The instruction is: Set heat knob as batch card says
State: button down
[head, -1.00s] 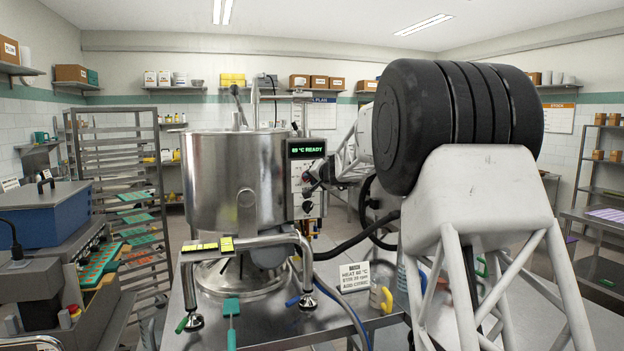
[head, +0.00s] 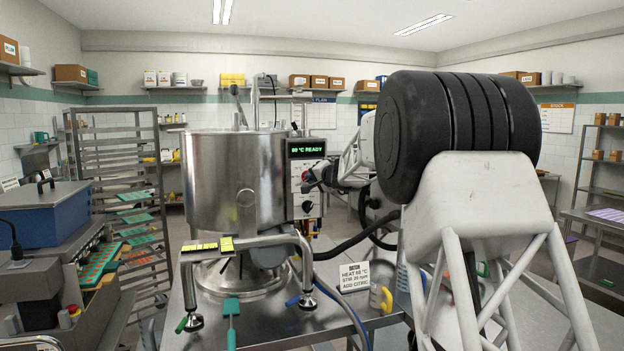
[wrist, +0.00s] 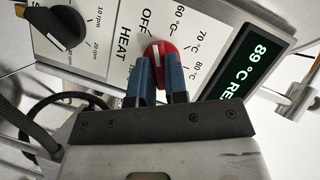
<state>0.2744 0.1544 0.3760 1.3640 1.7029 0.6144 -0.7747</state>
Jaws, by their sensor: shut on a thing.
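The red heat knob (wrist: 166,50) sits on the kettle's control panel (wrist: 100,65), between the HEAT label and the 60, 70 and 80 °C marks. Its white line runs roughly up the wrist picture, near OFF; the exact setting is hard to read. My gripper (wrist: 160,65) has its two blue fingers closed on the knob's sides. In the head view my gripper (head: 311,181) is at the panel and mostly covers the knob. The batch card (head: 354,277) stands on the table and appears to read HEAT 60 °C, with small, blurred digits. The green display (wrist: 252,72) reads about 89 °C.
A black stir knob (wrist: 62,22) with rpm marks is beside the heat knob. The steel kettle (head: 235,180) stands left of the panel. A black hose (head: 352,248) runs below my arm.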

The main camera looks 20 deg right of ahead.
jog(key=m+t, duration=0.1)
jog(key=m, duration=0.1)
jog(key=m+y, duration=0.1)
jog(key=m, duration=0.1)
jog(key=shift+f+m+t+y, duration=0.2)
jog(key=shift+m+t+y, duration=0.1)
jog(key=shift+m+t, duration=0.1)
dwell(0.4)
jog(key=c, duration=1.1)
grip_release()
jog(key=shift+c, duration=0.2)
jog(key=shift+s+d, duration=0.15)
jog(key=v, duration=0.7)
jog(key=shift+s, duration=0.25)
